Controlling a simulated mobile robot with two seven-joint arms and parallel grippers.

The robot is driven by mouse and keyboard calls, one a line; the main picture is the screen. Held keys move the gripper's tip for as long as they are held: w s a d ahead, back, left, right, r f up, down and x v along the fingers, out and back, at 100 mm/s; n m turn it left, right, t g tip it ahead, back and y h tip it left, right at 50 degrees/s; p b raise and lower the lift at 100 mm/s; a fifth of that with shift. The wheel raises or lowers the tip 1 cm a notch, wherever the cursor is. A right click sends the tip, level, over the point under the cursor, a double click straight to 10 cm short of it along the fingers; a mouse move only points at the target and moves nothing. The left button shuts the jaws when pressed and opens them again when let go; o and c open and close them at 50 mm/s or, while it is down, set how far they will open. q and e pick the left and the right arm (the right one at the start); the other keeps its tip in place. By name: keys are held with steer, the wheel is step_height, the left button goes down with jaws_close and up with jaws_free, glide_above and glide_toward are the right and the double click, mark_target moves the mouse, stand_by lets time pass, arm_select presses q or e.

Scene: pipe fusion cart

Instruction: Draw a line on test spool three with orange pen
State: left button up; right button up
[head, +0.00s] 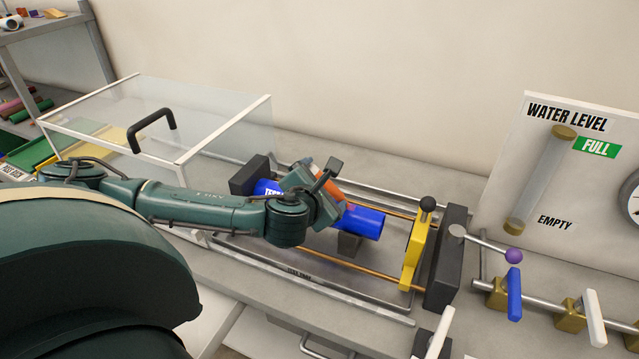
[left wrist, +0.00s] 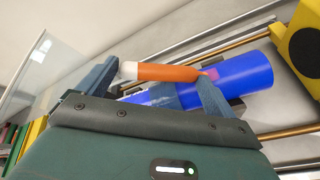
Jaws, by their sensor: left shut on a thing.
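The blue test spool (head: 366,222) lies on its side in the test rig, its left end bearing a partly hidden white label starting "TES"; its number cannot be read. My left gripper (head: 318,190) is over the spool's middle and hides part of it. It is shut on the orange pen (head: 331,192), which also shows in the left wrist view (left wrist: 165,72) with a white end at left. The pen's other end is at the blue spool (left wrist: 245,82), beside a small pinkish patch (left wrist: 211,73). Whether the tip touches is unclear. My right gripper is out of view.
A yellow clamp plate (head: 412,255) and a dark end block (head: 446,260) stand right of the spool on copper-coloured rods. A clear lidded cover (head: 215,110) with a black handle stands behind and left. Valve levers, including a blue one (head: 514,293), and the water level board (head: 560,185) are at right.

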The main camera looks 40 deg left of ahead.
arm_select(q)
steer(key=shift+d, duration=0.2)
steer(key=shift+w+d, duration=0.15)
steer(key=shift+d, duration=0.15)
steer(key=shift+a, duration=0.15)
steer(key=shift+a, duration=0.35)
steer(key=shift+s+a, duration=0.2)
steer(key=shift+a, duration=0.25)
steer(key=shift+d, duration=0.2)
